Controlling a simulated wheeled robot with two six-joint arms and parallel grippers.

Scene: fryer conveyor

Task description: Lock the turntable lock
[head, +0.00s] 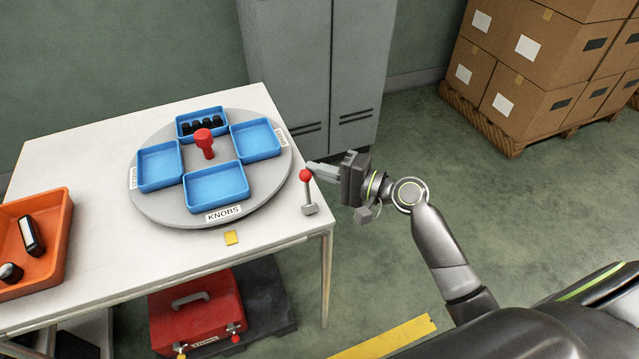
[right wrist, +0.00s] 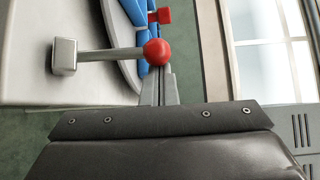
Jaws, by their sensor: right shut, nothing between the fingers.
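The turntable (head: 165,208) is a grey disc on the white table, with blue trays on it and a red knob (head: 204,140) at its centre. The turntable lock is a small lever (head: 308,193) with a red ball top and a grey base, at the table's right corner beside the disc. It also shows in the right wrist view, with its red ball (right wrist: 157,52) in front of my fingertips. My right gripper (head: 312,167) is shut and empty, its fingertips right by the red ball. I cannot tell whether they touch it. My left gripper is out of view.
An orange bin (head: 62,215) with dark items stands at the table's left. A red toolbox (head: 197,318) is below the table. A grey cabinet (head: 320,60) stands behind, and boxes (head: 530,100) on a pallet at back right.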

